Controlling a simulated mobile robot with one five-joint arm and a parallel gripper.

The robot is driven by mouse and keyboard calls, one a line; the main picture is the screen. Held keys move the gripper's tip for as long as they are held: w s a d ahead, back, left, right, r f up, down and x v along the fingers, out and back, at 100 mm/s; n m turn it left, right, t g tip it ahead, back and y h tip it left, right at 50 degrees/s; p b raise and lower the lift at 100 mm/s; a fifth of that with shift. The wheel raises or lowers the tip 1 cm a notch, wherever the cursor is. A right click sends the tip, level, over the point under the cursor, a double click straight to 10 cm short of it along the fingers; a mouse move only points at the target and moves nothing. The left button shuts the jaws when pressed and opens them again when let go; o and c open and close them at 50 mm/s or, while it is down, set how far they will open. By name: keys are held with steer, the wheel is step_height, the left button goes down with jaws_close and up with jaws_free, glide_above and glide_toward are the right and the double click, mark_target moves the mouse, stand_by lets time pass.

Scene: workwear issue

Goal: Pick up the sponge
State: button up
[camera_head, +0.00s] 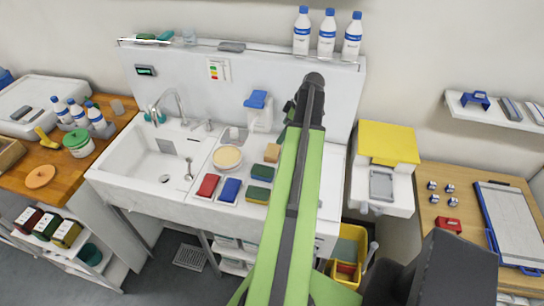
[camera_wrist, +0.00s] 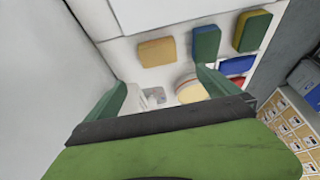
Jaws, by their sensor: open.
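A plain tan sponge-like block (camera_head: 272,152) lies on the white counter right of the sink; it also shows in the wrist view (camera_wrist: 157,52). In front of it lie two blocks with dark green tops, one (camera_head: 262,172) with a blue side in the wrist view (camera_wrist: 206,43), the other (camera_head: 257,194) with a yellow side (camera_wrist: 252,30). I cannot tell which one is meant. My gripper (camera_wrist: 162,78) is open and empty, its green fingers apart above the counter. The tan block lies beyond the fingertips, not touched. In the head view my arm hides the gripper's fingertips.
A blue block (camera_head: 229,190) and a red block (camera_head: 207,186) lie left of the green ones. A round cream tub (camera_head: 227,157) stands behind them. The sink basin (camera_head: 160,165) is to the left. A dispenser with a blue top (camera_head: 258,105) is at the back wall.

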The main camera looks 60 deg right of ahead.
steer(key=b, duration=0.8)
glide_toward(272, 150)
steer(key=x, duration=0.5)
steer(key=shift+a, duration=0.15)
steer(key=shift+w+p, duration=0.1)
steer(key=shift+p, duration=0.2)
steer(key=b+x, duration=0.4)
steer(key=shift+s+f+b, duration=0.2)
steer(key=shift+f+b, duration=0.15)
steer(key=shift+f, duration=0.1)
steer(key=shift+w+f, duration=0.2)
steer(key=shift+f, duration=0.05)
steer(key=shift+r, duration=0.2)
